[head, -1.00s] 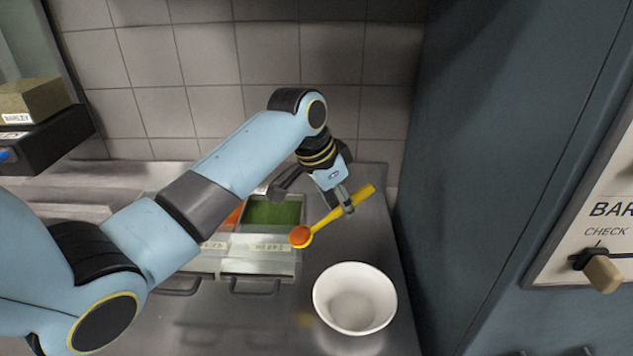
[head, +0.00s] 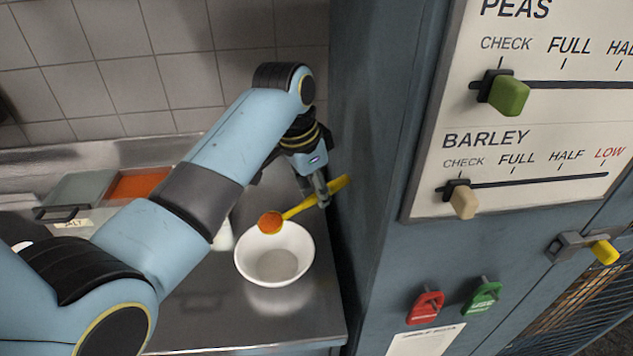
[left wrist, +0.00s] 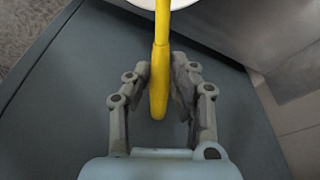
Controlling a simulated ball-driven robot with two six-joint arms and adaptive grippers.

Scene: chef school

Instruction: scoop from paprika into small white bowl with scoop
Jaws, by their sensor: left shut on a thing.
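A yellow scoop (head: 303,206) holds orange-red powder in its cup (head: 270,222). My left gripper (head: 320,190) is shut on the scoop's handle, which also shows between the fingers in the left wrist view (left wrist: 160,75). The scoop's cup is over the back rim of the small white bowl (head: 300,235) in the head view. The bowl stands on the steel counter and looks empty. An orange-red bin (head: 138,184), seemingly the paprika, is partly hidden behind my left arm. My right gripper is out of view.
A blue-grey cabinet (head: 365,150) stands close to the right of the gripper and bowl. Its panel (head: 540,130) has PEAS and BARLEY sliders. A grey lid with a handle (head: 85,195) lies left of the orange-red bin. The counter (head: 285,325) in front of the bowl is clear.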

